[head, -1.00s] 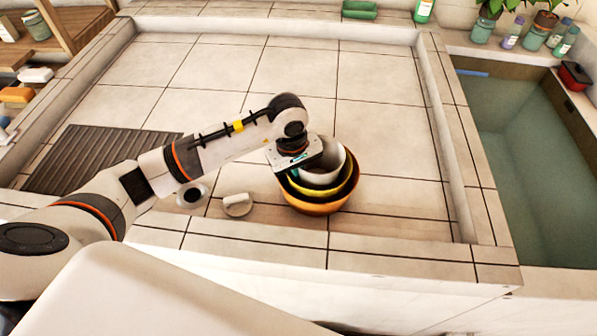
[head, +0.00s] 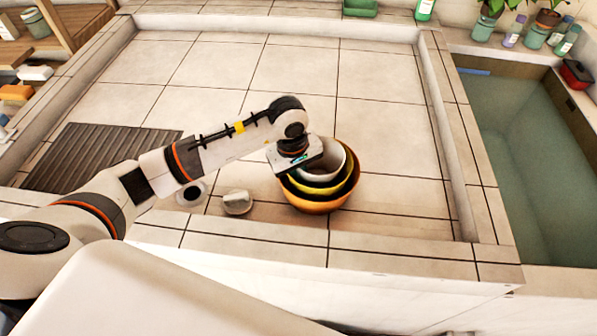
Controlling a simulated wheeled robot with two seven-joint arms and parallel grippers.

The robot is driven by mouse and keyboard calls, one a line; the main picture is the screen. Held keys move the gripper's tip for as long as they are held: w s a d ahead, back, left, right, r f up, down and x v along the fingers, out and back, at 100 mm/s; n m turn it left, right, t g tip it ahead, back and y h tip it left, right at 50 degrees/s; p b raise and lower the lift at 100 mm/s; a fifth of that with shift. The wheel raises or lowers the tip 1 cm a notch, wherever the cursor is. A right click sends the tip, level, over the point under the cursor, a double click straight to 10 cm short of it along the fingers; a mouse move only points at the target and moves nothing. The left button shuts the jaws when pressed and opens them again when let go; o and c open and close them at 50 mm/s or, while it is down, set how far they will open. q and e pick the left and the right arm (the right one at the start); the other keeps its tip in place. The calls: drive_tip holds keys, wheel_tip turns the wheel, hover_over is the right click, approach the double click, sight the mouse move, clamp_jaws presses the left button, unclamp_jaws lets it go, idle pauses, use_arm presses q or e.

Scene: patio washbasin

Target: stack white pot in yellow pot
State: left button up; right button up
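The white pot (head: 333,167) sits inside the yellow pot (head: 339,186), and the yellow pot sits inside a larger orange pot (head: 321,205) on the tiled floor of the basin. The rims are close together and the white pot looks slightly tilted. My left gripper (head: 299,166) comes down over the left side of the white pot's rim. Its fingers are hidden behind its own body and wrist, so I cannot see whether they grip the rim. My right gripper is not in view.
A small whitish object (head: 237,203) lies left of the pots. A dark slatted mat (head: 100,158) is at the left. A raised tiled edge (head: 440,130) separates the basin from a water trough (head: 520,160) at right. The tiles behind the pots are clear.

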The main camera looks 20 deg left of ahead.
use_arm(q)
drive_tip(key=shift+r+p, duration=0.35)
drive_tip(key=shift+r, duration=0.2)
wheel_tip(320, 180, up, 11)
drive_tip(key=s+a+b, duration=0.1)
drive_tip(key=b, duration=0.1)
drive_tip(key=shift+r, duration=0.2)
